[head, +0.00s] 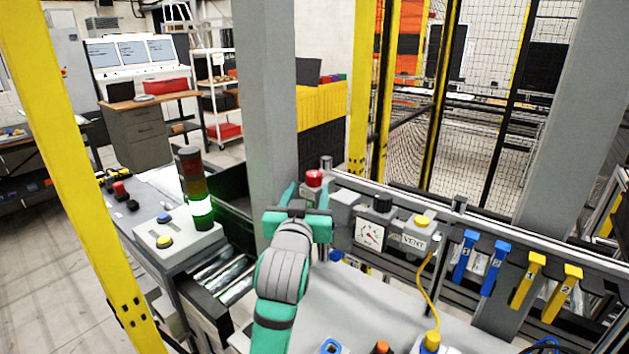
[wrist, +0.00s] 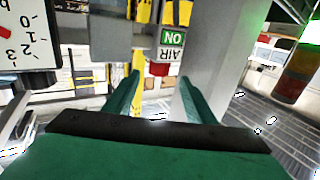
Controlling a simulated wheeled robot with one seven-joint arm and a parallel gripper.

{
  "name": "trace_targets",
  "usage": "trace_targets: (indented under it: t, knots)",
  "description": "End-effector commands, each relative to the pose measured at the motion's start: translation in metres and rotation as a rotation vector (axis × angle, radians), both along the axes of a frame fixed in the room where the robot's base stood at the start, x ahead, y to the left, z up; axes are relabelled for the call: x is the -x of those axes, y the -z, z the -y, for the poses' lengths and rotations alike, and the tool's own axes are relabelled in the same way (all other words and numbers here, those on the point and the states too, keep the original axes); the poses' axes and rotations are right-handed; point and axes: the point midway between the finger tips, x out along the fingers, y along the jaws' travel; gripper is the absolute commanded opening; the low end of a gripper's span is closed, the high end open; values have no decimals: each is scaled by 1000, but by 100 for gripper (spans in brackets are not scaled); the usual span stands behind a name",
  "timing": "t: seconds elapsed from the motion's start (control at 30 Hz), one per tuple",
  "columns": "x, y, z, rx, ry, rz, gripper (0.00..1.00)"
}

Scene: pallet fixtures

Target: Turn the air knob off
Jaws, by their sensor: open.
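The air knob (head: 314,178) is a red cap at the left end of the fixture rail in the head view. In the wrist view, the red knob (wrist: 159,69) shows beneath a label with AIR and a green ON field. My gripper (head: 307,193) is open and right at the knob, partly covering its lower part in the head view. In the wrist view, the knob appears between the two green fingers of my gripper (wrist: 159,82), near their tips. I cannot tell whether either finger touches it.
Right of the knob, the rail carries a pressure gauge (head: 369,233), a VENT box (head: 412,241) with a yellow button, and blue and yellow clamps. A grey post (head: 268,100) stands close left. A lit green stack light (head: 202,212) stands on a control box further left.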

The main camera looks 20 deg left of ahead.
Motion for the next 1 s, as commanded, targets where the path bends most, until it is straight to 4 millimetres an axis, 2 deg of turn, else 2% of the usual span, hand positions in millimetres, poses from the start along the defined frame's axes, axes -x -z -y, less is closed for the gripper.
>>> trace_targets:
  t: [0.1,0.33,0.5,0.77,0.8,0.97,1.0]
  knots:
    - [-22,0,-2,-2,2,-1,50]
    - [-53,0,-5,-1,7,0,50]
    - [-62,0,-6,-1,6,0,50]
    - [-63,0,-7,0,6,0,50]
    - [-63,0,-7,-1,6,0,48]
    - [-63,0,-7,-1,6,0,10]
    - [-63,0,-7,0,6,0,9]
